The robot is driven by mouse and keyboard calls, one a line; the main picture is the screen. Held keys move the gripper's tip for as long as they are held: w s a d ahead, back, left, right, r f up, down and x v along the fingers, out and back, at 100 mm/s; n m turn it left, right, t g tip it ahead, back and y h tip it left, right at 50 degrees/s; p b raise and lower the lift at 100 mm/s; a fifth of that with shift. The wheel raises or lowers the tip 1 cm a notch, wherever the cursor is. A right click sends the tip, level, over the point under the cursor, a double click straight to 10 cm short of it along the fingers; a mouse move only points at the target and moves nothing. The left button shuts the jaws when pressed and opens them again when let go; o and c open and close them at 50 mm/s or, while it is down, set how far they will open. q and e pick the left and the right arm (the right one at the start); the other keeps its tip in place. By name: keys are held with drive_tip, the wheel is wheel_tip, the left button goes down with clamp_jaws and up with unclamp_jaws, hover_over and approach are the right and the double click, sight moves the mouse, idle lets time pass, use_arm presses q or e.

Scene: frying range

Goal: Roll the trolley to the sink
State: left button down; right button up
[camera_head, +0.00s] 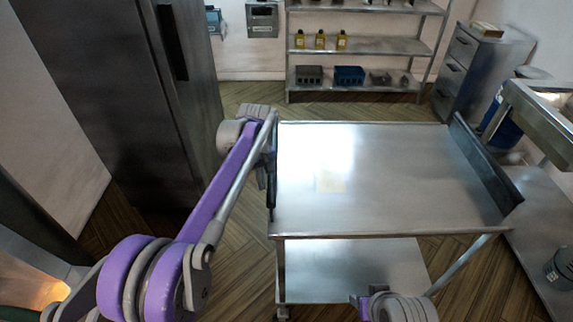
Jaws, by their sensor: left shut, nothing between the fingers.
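A steel trolley (390,190) stands in the middle of the head view, with a flat top, a raised dark edge on its right side and a lower shelf (350,265). A small pale patch lies on its top. My left gripper (262,184) is shut and empty at the trolley's left edge, partly hidden by my arm; I cannot tell whether it touches the edge. Only part of my right arm shows at the bottom, in front of the lower shelf, and its gripper is out of view.
A tall dark cabinet (120,90) stands on the left. A shelf rack (360,52) with yellow bottles and a blue crate (349,76) is at the back. A drawer unit (470,65) and a steel counter (545,115) are on the right. Wooden floor shows around the trolley.

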use_arm(q)
drive_tip(key=shift+d, duration=0.5)
drive_tip(key=d+p, duration=0.2)
drive_tip(key=d, duration=1.1)
drive_tip(key=shift+r, duration=0.1)
drive_tip(key=d+p, duration=0.2)
drive_tip(key=d, duration=0.9)
use_arm(e)
wheel_tip(320, 180, up, 6)
drive_tip(key=w, duration=0.2)
drive_tip(key=shift+w, duration=0.3)
drive_tip(key=shift+s+r, duration=0.1)
use_arm(q)
drive_tip(key=shift+a, duration=0.1)
